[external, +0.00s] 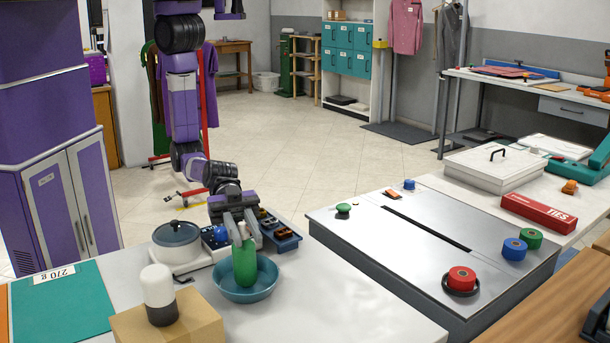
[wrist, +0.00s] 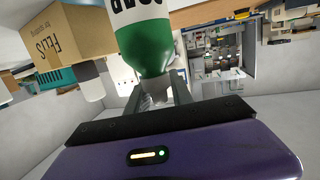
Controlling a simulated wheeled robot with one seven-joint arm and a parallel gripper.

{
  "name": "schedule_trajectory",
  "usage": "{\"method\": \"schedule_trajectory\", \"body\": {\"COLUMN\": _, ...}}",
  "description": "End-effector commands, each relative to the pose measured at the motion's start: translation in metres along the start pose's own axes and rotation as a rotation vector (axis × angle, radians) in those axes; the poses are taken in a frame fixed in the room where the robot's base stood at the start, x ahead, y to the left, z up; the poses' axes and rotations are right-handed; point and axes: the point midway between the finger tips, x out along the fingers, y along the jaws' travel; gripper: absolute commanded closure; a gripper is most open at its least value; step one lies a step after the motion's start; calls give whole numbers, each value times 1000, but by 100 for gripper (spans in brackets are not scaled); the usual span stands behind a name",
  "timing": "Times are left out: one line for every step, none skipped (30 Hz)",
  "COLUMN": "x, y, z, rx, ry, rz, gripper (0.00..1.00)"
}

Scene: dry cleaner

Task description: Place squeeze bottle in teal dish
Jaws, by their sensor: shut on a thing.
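The squeeze bottle (external: 245,264) is green with a pale top and stands roughly upright at the teal dish (external: 262,292). The dish is a round bowl on the white counter. In the external view the bottle's lower part overlaps the dish; I cannot tell whether it touches the dish's floor. My gripper (external: 240,230) is shut on the bottle's pale upper end, above the dish. In the wrist view the bottle (wrist: 146,45) shows a green band and a white label, with its narrow end between my fingers (wrist: 160,95).
A lidded pot (external: 176,236) stands left of the dish. A dark blue tray (external: 283,238) is behind the dish. The counter (external: 320,300) right of the dish is clear.

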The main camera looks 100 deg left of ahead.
Motion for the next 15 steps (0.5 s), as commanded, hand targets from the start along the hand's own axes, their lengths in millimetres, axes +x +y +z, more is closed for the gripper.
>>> {"method": "schedule_trajectory", "body": {"x": 0, "y": 0, "z": 2, "rx": 0, "ry": 1, "rz": 0, "gripper": 100}}
{"method": "schedule_trajectory", "body": {"x": 1, "y": 0, "z": 3, "rx": 0, "ry": 1, "rz": 0, "gripper": 100}}
{"method": "schedule_trajectory", "body": {"x": 1, "y": 0, "z": 4, "rx": 0, "ry": 1, "rz": 0, "gripper": 100}}
{"method": "schedule_trajectory", "body": {"x": 1, "y": 0, "z": 5, "rx": 0, "ry": 1, "rz": 0, "gripper": 100}}
{"method": "schedule_trajectory", "body": {"x": 1, "y": 0, "z": 6, "rx": 0, "ry": 1, "rz": 0, "gripper": 100}}
{"method": "schedule_trajectory", "body": {"x": 1, "y": 0, "z": 7, "rx": 0, "ry": 1, "rz": 0, "gripper": 100}}
{"method": "schedule_trajectory", "body": {"x": 1, "y": 0, "z": 7, "rx": 0, "ry": 1, "rz": 0, "gripper": 100}}
{"method": "schedule_trajectory", "body": {"x": 1, "y": 0, "z": 8, "rx": 0, "ry": 1, "rz": 0, "gripper": 100}}
{"method": "schedule_trajectory", "body": {"x": 2, "y": 0, "z": 9, "rx": 0, "ry": 1, "rz": 0, "gripper": 100}}
{"method": "schedule_trajectory", "body": {"x": 2, "y": 0, "z": 10, "rx": 0, "ry": 1, "rz": 0, "gripper": 100}}
{"method": "schedule_trajectory", "body": {"x": 1, "y": 0, "z": 9, "rx": 0, "ry": 0, "rz": 0, "gripper": 67}}
{"method": "schedule_trajectory", "body": {"x": 1, "y": 0, "z": 9, "rx": 0, "ry": 0, "rz": 0, "gripper": 59}}
{"method": "schedule_trajectory", "body": {"x": 1, "y": 0, "z": 9, "rx": 0, "ry": 0, "rz": 0, "gripper": 53}}
{"method": "schedule_trajectory", "body": {"x": 1, "y": 0, "z": 9, "rx": 0, "ry": 0, "rz": 0, "gripper": 51}}
{"method": "schedule_trajectory", "body": {"x": 1, "y": 0, "z": 9, "rx": 0, "ry": 0, "rz": 0, "gripper": 51}}
